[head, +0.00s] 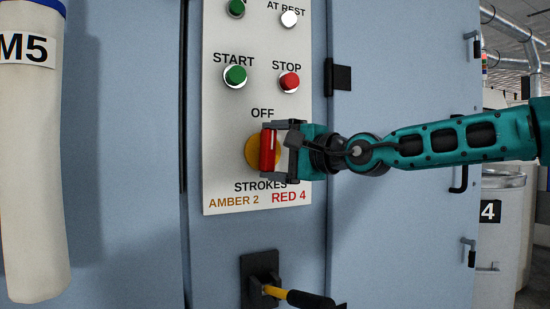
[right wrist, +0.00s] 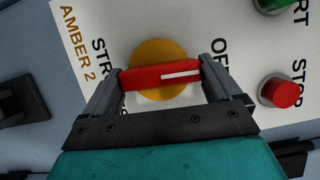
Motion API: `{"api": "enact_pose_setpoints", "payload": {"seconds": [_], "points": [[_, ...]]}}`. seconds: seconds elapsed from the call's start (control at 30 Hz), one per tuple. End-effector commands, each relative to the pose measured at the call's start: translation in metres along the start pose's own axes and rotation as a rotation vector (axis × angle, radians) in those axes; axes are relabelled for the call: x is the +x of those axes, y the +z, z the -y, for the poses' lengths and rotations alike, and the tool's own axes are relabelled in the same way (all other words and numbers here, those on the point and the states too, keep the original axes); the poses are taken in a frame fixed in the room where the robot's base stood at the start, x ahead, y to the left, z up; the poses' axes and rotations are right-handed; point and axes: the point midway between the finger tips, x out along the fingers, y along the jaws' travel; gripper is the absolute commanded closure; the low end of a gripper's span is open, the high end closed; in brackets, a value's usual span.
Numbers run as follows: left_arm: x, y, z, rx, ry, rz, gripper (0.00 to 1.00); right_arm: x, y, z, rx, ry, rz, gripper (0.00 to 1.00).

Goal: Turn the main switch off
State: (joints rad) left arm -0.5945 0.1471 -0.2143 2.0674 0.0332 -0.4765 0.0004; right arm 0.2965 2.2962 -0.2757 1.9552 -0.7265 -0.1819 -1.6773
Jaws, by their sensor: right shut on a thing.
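The main switch is a red handle (head: 267,151) on a round amber plate (head: 250,152), on a pale panel (head: 222,130) under the word OFF. The handle stands upright, and the white line on it lies at its upper, OFF-side end. In the right wrist view the red handle (right wrist: 140,78) spans between the fingers over the amber disc (right wrist: 158,52). My right gripper (head: 271,152) comes from the right and is shut on the handle, one finger at each end. My left gripper is out of view.
A green START button (head: 235,76) and a red STOP button (head: 289,81) sit just above the switch. A lever with a black grip (head: 310,299) sticks out below the panel. A pale tube marked M5 (head: 35,170) hangs at the left. A black hinge (head: 338,78) is right of the panel.

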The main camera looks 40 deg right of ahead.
Motion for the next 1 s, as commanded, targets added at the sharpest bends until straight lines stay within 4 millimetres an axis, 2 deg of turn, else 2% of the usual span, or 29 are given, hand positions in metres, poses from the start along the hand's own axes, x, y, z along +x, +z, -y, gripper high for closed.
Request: {"api": "enact_pose_setpoints", "payload": {"seconds": [0.23, 0.7, 0.73, 0.8, 1.0], "points": [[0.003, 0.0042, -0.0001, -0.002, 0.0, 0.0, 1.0, 0.0001, -0.0013, 0.0048, -0.061, 0.012, -0.004, 0.39], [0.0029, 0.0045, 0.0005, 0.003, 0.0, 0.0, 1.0, 0.0001, -0.0012, 0.0059, -0.076, 0.017, -0.004, 0.39], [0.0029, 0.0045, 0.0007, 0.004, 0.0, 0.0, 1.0, 0.0001, -0.0013, 0.0059, -0.076, 0.017, -0.004, 0.07], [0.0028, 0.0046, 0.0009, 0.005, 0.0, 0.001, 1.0, 0.0001, -0.0014, 0.0057, -0.075, 0.017, -0.004, 0.0], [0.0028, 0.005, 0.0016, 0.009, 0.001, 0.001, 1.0, -0.0001, -0.0014, 0.0041, -0.074, 0.02, -0.004, 0.0]]}}
